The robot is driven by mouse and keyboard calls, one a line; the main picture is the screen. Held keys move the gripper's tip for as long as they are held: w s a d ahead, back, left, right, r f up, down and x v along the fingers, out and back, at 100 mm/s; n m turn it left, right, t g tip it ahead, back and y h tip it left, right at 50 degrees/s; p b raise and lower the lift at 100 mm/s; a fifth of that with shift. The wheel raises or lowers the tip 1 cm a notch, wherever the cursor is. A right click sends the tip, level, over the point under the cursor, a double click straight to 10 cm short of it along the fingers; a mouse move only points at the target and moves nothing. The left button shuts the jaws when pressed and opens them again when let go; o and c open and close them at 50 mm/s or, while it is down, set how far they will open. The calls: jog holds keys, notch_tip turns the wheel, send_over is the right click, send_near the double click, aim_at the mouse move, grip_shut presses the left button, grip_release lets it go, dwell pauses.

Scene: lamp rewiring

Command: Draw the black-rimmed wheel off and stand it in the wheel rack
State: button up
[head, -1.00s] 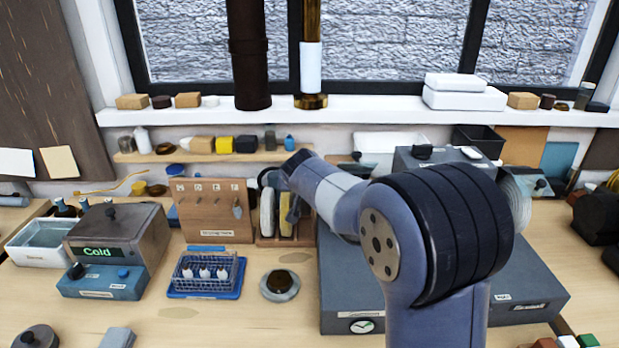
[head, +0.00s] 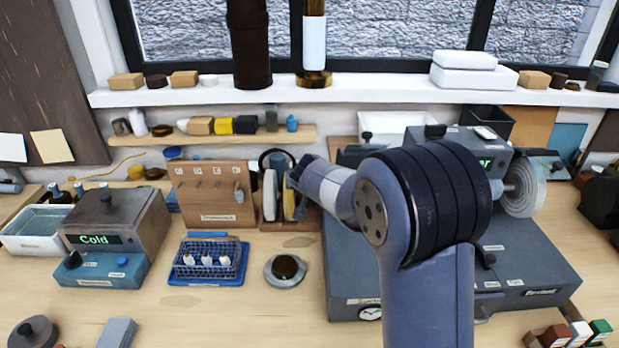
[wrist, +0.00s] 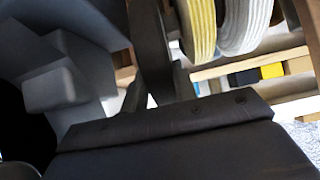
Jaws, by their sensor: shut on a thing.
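The wheel rack (head: 268,222) stands beside the wooden pegboard in the head view. A pale wheel (head: 269,195) and a yellow wheel (head: 289,203) stand upright in it; the wrist view shows the yellow wheel (wrist: 198,30) and pale wheel (wrist: 243,25) close beside my fingers. A black curved rim (head: 275,151), which fits the black-rimmed wheel, rises above them. My gripper (wrist: 150,85) is at the rack's right side, shut on what seems to be this wheel. Most of the held wheel and the grip are hidden by my wrist.
The grey machine (head: 350,270) fills the bench right of the rack, with a pale wheel (head: 523,187) on its right spindle. The pegboard (head: 213,195) is close on the rack's left. A small round dish (head: 285,270) and blue tray (head: 205,278) lie in front.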

jog(key=shift+f+b, duration=2.25)
jog(key=shift+b, duration=0.2)
jog(key=o, duration=0.9)
jog(key=shift+o, duration=0.2)
jog(key=b+v, duration=0.1)
jog(key=v, duration=0.9)
jog(key=shift+s+r, duration=0.25)
jog(key=shift+s, duration=0.05)
